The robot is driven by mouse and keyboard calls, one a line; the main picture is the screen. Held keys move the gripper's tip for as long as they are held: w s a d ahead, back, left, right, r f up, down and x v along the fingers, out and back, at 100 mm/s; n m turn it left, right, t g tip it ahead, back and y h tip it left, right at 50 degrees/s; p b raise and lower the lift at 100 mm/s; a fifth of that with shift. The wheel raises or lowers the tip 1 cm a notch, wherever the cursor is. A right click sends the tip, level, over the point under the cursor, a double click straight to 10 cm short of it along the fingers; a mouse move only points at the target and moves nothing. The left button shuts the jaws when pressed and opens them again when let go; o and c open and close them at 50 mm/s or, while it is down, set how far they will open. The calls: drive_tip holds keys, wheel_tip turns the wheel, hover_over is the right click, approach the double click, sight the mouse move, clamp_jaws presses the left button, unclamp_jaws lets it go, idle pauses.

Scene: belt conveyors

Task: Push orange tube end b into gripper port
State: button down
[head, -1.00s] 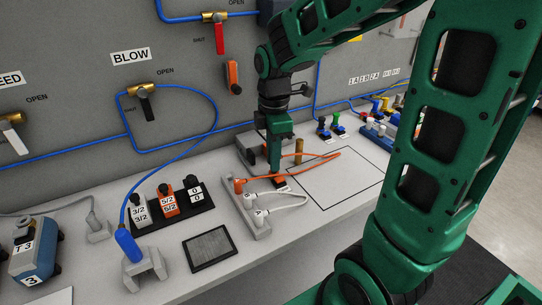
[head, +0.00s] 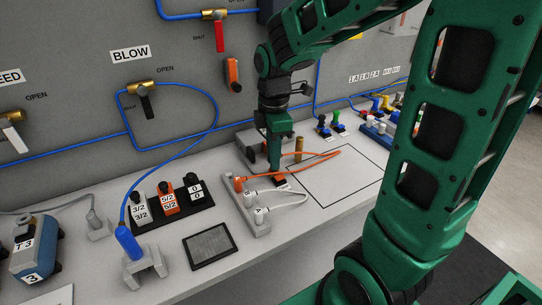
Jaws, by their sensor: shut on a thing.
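An orange tube (head: 320,160) lies in a loop on the bench. One end goes into a grey block (head: 262,230) marked with letters, at an orange fitting (head: 239,184). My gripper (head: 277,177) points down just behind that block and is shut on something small. What it holds is mostly hidden by the fingers; it looks like an orange end of the tube. The gripper port cannot be made out; a dark grey box (head: 246,150) stands behind my gripper, partly hidden by it.
A white tube (head: 292,203) loops from the same block. A brass cylinder (head: 299,150) stands close to the right of my gripper. A rack with labelled valves (head: 167,202) and a dark mesh pad (head: 210,250) are at left. The outlined area (head: 340,185) is mostly clear.

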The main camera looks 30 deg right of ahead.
drive_tip(key=shift+f, duration=0.55)
idle(1.3)
drive_tip(key=c, duration=1.6)
unclamp_jaws()
drive_tip(key=shift+c, duration=0.2)
drive_tip(key=shift+o, duration=0.6)
drive_tip(key=o, duration=0.3)
drive_tip(key=shift+r, duration=3.5)
